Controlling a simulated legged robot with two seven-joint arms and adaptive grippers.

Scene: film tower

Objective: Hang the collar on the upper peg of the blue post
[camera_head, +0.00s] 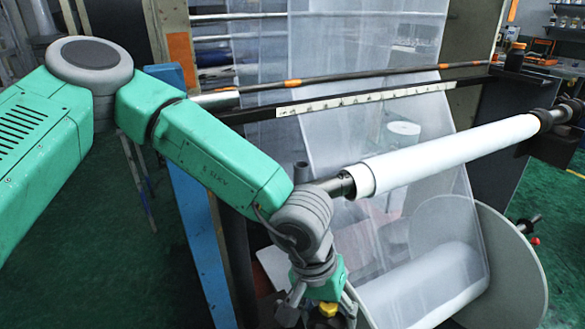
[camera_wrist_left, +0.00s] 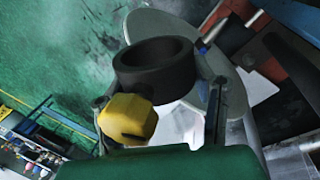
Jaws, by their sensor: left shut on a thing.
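The collar (camera_wrist_left: 153,66) is a dark, thick ring with a yellow knob (camera_wrist_left: 128,118) on its side, in the left wrist view. My left gripper (camera_wrist_left: 160,112) is shut on it, with one finger on each side. In the head view my left gripper (camera_head: 322,310) points down at the bottom centre, and the yellow knob (camera_head: 328,309) shows between its fingers; the dark ring cannot be made out there. The blue post (camera_head: 190,195) stands to the left of the gripper, behind my left arm. I cannot make out its upper peg. My right gripper is not in view.
A white film roller (camera_head: 445,155) on a dark shaft reaches right from beside my left wrist. Clear film (camera_head: 350,130) hangs behind it. A large round flange (camera_head: 515,275) with a film roll stands at lower right. Green floor (camera_head: 95,235) lies open at left.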

